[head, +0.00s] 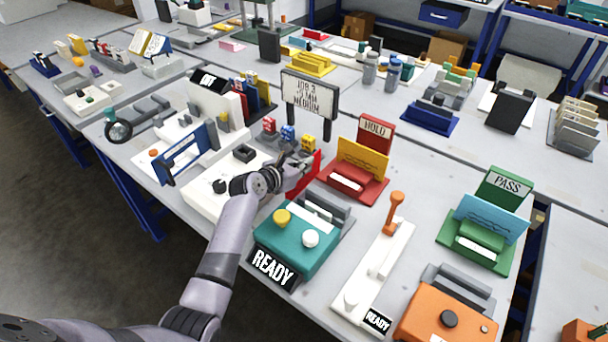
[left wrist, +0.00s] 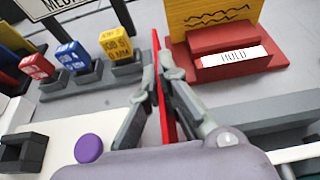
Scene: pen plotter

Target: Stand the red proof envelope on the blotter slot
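The red proof envelope (head: 307,176) is upright between the fingers of my left gripper (head: 298,172), left of the red HOLD stand. In the left wrist view it shows nearly edge-on (left wrist: 157,70), with my left gripper (left wrist: 163,92) shut on it. The fingers hide part of it. A grey slotted piece (head: 329,207) lies behind the teal READY box (head: 297,243), in front of and right of the envelope. I cannot tell for certain which piece is the blotter slot. My right gripper is not in view.
The red HOLD stand (head: 346,191) holds a yellow card (head: 361,159). The green PASS stand (head: 480,248) holds a blue card (head: 490,220). Red, blue and yellow job blocks (left wrist: 117,45) sit in grey holders. A white lever base (head: 358,285) and an orange box (head: 442,322) stand at the front right.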

